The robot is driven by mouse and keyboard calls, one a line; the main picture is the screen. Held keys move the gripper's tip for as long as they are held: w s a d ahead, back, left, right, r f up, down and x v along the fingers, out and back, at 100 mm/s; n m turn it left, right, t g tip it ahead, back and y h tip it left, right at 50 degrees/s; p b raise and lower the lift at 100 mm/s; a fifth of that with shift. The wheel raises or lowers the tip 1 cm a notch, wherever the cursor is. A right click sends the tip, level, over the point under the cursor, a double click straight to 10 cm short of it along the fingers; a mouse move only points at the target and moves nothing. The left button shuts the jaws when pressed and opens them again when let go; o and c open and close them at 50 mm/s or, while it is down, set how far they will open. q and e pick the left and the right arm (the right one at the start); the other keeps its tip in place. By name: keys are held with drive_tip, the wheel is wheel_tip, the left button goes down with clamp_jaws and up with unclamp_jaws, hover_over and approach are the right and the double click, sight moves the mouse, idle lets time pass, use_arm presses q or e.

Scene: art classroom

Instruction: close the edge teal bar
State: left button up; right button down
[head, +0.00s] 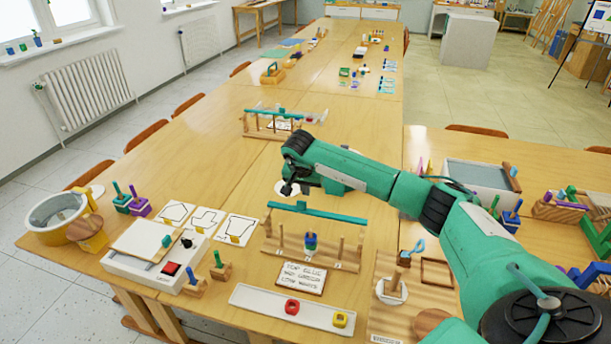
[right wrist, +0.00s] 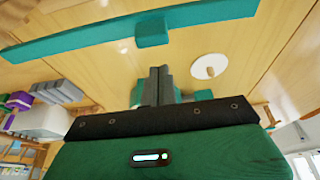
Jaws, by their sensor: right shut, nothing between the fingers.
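The near teal bar (head: 335,215) stands level above a wooden peg stand (head: 345,262) near the front edge of the table. My left gripper is not in view.
A white tray (head: 262,300) with red and yellow rings lies in front of the stand. Picture cards and a white box (head: 150,262) are to the left. A second teal-barred stand (head: 258,133) is farther back. A white disc (right wrist: 209,66) lies near my right gripper.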

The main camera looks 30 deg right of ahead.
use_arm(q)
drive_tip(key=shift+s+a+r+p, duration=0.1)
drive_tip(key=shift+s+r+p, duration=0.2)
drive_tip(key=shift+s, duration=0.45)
use_arm(e)
drive_tip(key=shift+s+a+r, duration=0.15)
drive_tip(key=shift+s+a, duration=0.8)
drive_tip(key=shift+a, duration=0.15)
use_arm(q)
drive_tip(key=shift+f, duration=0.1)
use_arm(e)
drive_tip(key=shift+s+a, duration=0.3)
drive_tip(key=shift+a, duration=0.05)
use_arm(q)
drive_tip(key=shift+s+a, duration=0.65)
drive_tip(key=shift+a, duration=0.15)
use_arm(e)
drive_tip(key=s+a, duration=0.4)
drive_tip(key=shift+a, duration=0.35)
